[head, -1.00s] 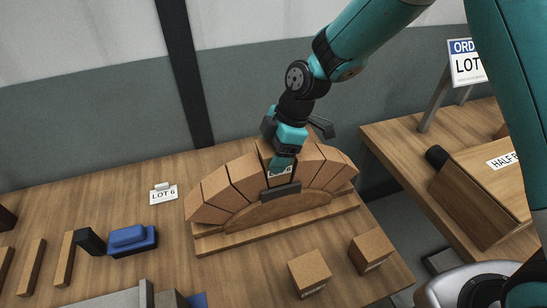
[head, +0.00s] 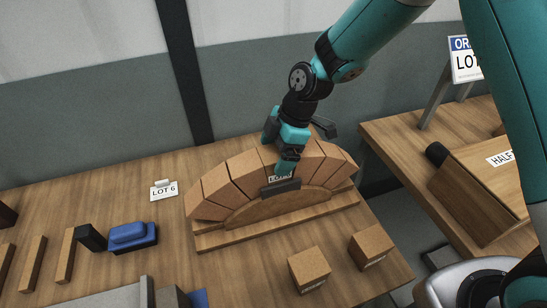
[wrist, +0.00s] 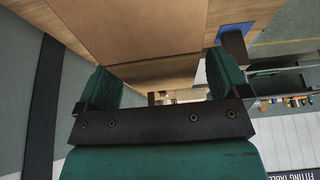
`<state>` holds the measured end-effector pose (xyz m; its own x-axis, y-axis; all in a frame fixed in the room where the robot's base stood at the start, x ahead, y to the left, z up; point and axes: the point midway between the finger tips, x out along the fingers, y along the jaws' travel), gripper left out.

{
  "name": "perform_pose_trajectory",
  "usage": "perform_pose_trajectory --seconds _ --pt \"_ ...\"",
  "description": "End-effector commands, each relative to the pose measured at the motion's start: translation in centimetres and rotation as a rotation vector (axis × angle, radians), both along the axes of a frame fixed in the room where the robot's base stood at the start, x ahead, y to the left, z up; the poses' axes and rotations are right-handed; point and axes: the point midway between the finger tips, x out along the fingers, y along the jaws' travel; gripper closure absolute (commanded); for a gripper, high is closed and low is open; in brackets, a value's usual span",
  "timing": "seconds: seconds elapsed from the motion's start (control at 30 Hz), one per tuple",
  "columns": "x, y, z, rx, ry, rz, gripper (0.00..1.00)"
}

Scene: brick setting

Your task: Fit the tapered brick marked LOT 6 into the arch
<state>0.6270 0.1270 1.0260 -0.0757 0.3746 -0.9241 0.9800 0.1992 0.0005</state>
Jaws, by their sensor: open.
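The arch of tan tapered bricks (head: 228,184) stands on a wooden base on the table. A brick with a white label (head: 280,178) sits in the gap at the crown, between its neighbours. The label is partly covered by my gripper and too small to read surely; whether the brick is fully seated I cannot tell. My gripper (head: 286,163) is open at the crown, pointing down. In the wrist view its two teal fingers (wrist: 163,85) stand either side of a large brown brick face (wrist: 150,30).
A LOT 6 card (head: 164,190) stands left of the arch. A blue block (head: 132,236) and several wooden strips lie further left. Two loose bricks (head: 309,268) (head: 371,246) sit in front of the arch. A second table (head: 395,135) with a large wooden box is at right.

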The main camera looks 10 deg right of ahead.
Motion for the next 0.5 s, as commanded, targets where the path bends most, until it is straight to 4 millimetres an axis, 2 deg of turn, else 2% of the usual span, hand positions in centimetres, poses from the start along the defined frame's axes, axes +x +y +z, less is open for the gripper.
perform_pose_trajectory --seconds 0.3,0.5 --pt "0.6 -2.6 6.2 0.001 -0.006 -0.003 0.07" --pt "0.8 -3.6 8.7 0.001 -0.003 -0.001 0.07"
